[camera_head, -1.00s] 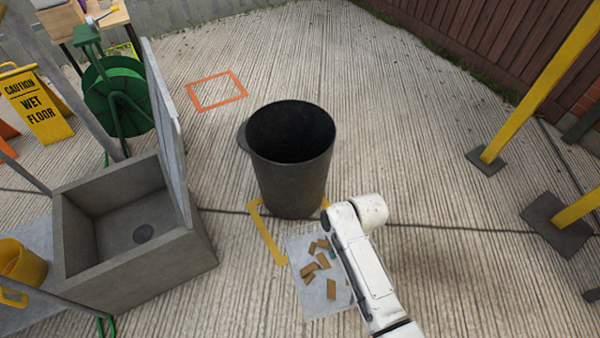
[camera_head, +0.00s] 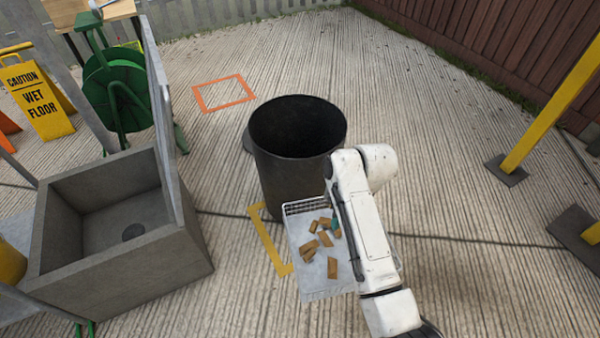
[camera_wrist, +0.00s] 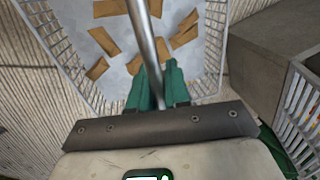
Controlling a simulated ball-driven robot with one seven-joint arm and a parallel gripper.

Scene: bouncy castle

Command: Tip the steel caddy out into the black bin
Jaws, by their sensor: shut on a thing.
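The steel caddy (camera_head: 318,283) is a shallow wire-sided tray with a pale flat floor. Several brown blocks lie loose on its floor. In the wrist view the caddy's wire side (camera_wrist: 55,45) and its steel handle bar (camera_wrist: 147,45) show. My gripper (camera_wrist: 156,90), with green fingers, is shut on the handle bar. The caddy hangs roughly level just in front of the black bin (camera_head: 275,175), its far rim overlapping the bin's lower front in the picture. The bin stands upright with its mouth open and its inside dark. My arm hides the caddy's right side.
A grey stone sink (camera_head: 190,262) stands to the left. A yellow wet floor sign (camera_head: 38,102) and a green hose reel (camera_head: 115,95) are behind it. Yellow posts (camera_head: 548,95) stand at the right. Ribbed concrete is clear behind and right of the bin.

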